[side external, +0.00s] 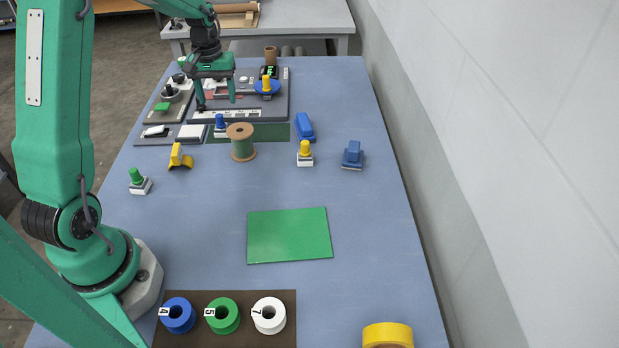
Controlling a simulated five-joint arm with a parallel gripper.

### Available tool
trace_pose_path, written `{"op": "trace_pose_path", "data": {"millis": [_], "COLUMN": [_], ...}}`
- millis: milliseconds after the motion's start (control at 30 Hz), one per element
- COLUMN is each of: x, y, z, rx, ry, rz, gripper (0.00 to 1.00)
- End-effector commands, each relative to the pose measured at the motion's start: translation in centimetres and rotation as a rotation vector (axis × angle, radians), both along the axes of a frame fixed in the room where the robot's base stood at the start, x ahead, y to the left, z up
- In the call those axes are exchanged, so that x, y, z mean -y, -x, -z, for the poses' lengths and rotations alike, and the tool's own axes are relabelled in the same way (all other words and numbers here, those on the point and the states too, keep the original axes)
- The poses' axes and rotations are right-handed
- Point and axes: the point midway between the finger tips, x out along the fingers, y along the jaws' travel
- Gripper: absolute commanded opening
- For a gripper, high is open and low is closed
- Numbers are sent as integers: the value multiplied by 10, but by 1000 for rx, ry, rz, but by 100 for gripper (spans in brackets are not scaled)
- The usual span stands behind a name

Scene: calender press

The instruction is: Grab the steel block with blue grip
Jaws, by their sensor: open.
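A small block with a grey metal-looking base and a blue upper part (353,154) sits on the blue table, right of centre near the wall side. It best matches the steel block with blue grip, though its material is hard to tell at this size. My gripper (216,101) is at the far left, over the grey panel, fingers pointing down and spread apart, with nothing visible between them. It is well away from the block, farther back and to the left. Whether the fingertips touch the panel cannot be told.
Near the block stand a yellow-knobbed white block (305,153), a blue piece (304,127) and a thread spool (241,143). A blue-knobbed white block (220,126) is below my gripper. A green sheet (289,235) lies mid-table. The wall (500,130) runs along the right.

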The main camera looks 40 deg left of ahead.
Motion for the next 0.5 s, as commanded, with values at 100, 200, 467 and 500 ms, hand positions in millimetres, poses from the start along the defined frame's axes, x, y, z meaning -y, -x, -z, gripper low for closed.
{"op": "trace_pose_path", "data": {"millis": [100,200,467,500], "x": [-12,-17,-18,-18], "y": [-2,-3,-3,-3], "z": [14,20,25,27], "rx": [-18,-24,-27,-28], "ry": [9,13,14,15], "rz": [-30,-43,-48,-47], "gripper": [62,62,62,62]}}
